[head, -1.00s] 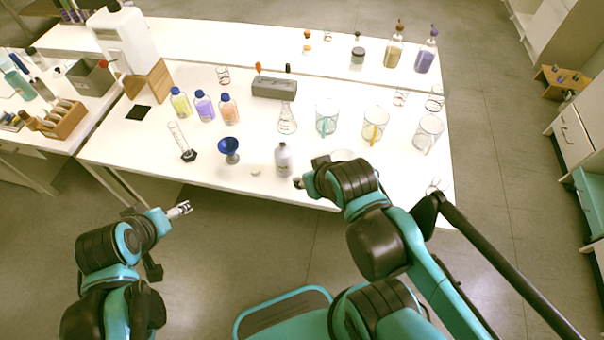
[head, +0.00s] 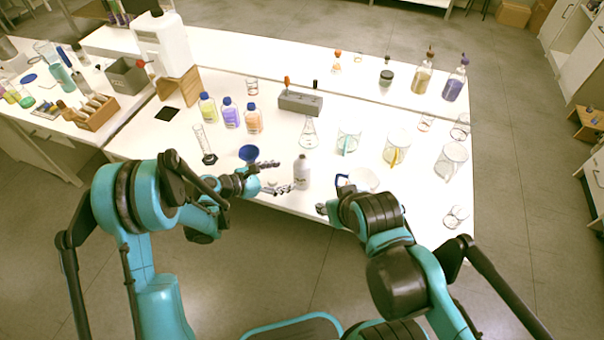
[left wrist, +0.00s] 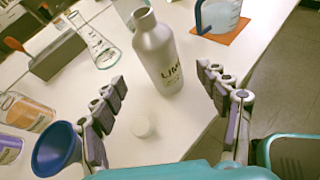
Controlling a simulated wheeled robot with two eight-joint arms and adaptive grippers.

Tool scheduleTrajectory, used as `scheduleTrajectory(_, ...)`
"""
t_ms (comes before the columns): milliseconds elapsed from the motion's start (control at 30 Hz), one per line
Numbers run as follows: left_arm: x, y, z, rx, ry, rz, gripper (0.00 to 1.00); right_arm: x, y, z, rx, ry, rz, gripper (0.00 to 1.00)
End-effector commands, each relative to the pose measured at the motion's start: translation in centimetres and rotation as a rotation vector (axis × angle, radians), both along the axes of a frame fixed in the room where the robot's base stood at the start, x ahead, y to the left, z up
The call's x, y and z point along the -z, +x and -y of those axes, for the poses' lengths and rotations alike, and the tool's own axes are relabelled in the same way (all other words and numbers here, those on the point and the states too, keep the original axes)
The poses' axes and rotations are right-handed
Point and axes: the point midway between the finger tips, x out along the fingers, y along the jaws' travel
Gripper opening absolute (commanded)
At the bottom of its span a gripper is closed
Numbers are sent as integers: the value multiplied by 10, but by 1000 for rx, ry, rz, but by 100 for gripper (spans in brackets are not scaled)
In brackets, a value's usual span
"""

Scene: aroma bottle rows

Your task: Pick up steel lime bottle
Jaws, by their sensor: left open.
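The steel lime bottle (head: 302,172) stands upright near the front edge of the white table, with no cap on it. In the left wrist view the bottle (left wrist: 160,55) shows part of a dark "LIM" label. My left gripper (head: 277,177) is open just left of the bottle. In the left wrist view the left gripper (left wrist: 168,112) has its fingers spread wide, with the bottle beyond the fingertips and between their lines, not touched. My right gripper (head: 322,209) is at the table's front edge, right of the bottle; its fingers are too small to read.
A small white cap (left wrist: 143,126) lies before the bottle. A blue funnel (left wrist: 57,148) is close to the left finger. A glass flask (head: 308,133) stands behind the bottle, and a beaker on an orange mat (left wrist: 228,32) stands to its right.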

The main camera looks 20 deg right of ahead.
Motion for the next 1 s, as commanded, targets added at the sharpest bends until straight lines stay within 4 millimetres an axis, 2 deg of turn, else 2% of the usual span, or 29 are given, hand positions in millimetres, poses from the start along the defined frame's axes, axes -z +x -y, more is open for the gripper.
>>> scheduleTrajectory(100,13,-1,8,-10,-49,-55,74,1,0,0,0,0,0,40)
scheduleTrajectory(467,28,10,38,-14,-64,-73,74,11,0,0,0,0,0,40)
scheduleTrajectory(733,41,25,72,-14,-64,-72,74,25,0,0,0,0,0,40)
scheduleTrajectory(967,41,27,76,-15,-63,-71,74,25,0,0,0,0,0,40)
scheduleTrajectory(1000,41,27,76,-15,-63,-71,72,25,0,0,0,0,0,40)
